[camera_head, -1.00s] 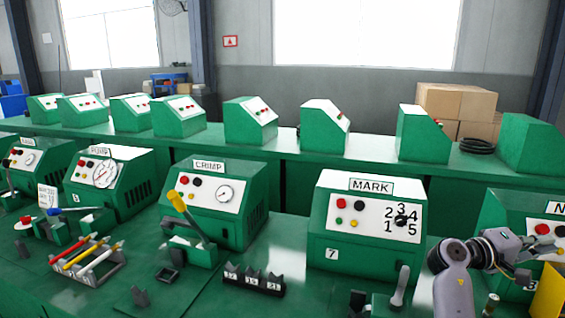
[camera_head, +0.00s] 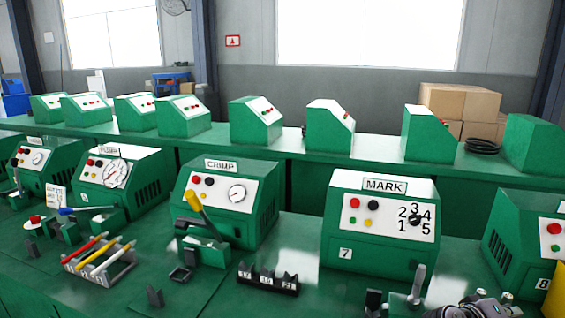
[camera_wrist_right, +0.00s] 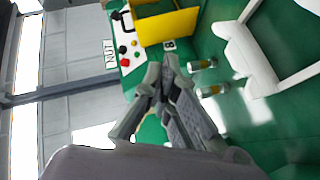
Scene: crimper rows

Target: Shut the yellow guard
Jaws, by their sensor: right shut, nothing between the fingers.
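The yellow guard (camera_wrist_right: 168,26) shows at the top of the right wrist view, on a green machine with a plate reading NUT (camera_wrist_right: 110,54). It looks like a bent panel standing out from the machine; its exact angle is hard to tell. In the head view only a corner of the guard (camera_head: 556,297) shows at the right edge, beside the number 8. My right gripper (camera_wrist_right: 164,82) is shut and empty, below the guard in the wrist picture and apart from it. My left gripper is out of view.
The MARK machine (camera_head: 378,225) stands left of the guarded machine (camera_head: 512,240), with an upright grey lever (camera_head: 417,285) in front. Small cylindrical parts (camera_wrist_right: 205,78) and a white frame (camera_wrist_right: 255,55) show right of my gripper in the wrist view.

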